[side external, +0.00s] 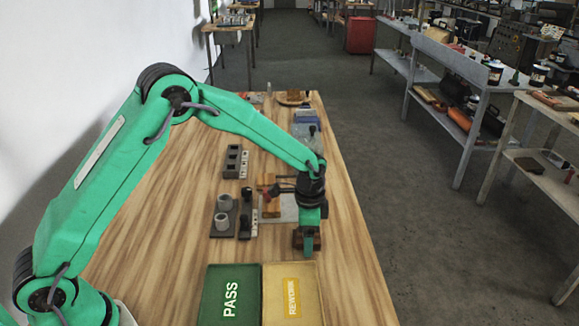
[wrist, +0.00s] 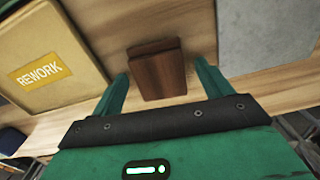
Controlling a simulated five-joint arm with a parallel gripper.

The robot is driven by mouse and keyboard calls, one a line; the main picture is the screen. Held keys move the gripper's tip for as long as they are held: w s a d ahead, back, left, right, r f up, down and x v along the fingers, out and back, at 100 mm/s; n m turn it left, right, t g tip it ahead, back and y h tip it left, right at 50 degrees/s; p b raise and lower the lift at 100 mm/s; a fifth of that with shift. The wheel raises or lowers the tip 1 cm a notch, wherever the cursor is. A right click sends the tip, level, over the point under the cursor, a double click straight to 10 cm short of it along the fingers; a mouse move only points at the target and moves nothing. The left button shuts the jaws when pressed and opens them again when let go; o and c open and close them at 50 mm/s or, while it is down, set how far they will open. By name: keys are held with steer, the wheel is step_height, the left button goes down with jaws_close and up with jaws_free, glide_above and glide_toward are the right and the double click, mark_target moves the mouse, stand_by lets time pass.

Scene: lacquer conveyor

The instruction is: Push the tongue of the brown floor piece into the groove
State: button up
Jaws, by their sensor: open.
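The brown floor piece (wrist: 160,78) lies on the wooden table in the wrist view, with a narrower ledge along its upper edge. My gripper (wrist: 161,72) is open, with one green finger on each side of the piece; I cannot tell whether either finger touches it. In the side view my gripper (side external: 309,245) points down at the brown piece (side external: 297,240), which it partly hides. A lighter brown wooden piece (side external: 270,198) stands on a pale grey plate (side external: 289,212) behind my gripper. No groove can be made out in either view.
The yellow REWORK tray (side external: 291,297) is just in front of the piece, and the green PASS tray (side external: 230,297) is left of it. A dark holder with grey rings (side external: 223,222) and a grey block with holes (side external: 235,163) stand to the left. The table's right edge is close.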

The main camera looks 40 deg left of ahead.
steer(key=c, duration=1.1)
steer(key=shift+r, duration=0.85)
step_height(320, 180, up, 2)
steer(key=shift+r, duration=0.2)
steer(key=s+d+r, duration=0.4)
steer(key=s+d, duration=0.1)
steer(key=s+d+r, duration=0.3)
steer(key=shift+d, duration=0.2)
steer(key=shift+f, duration=0.1)
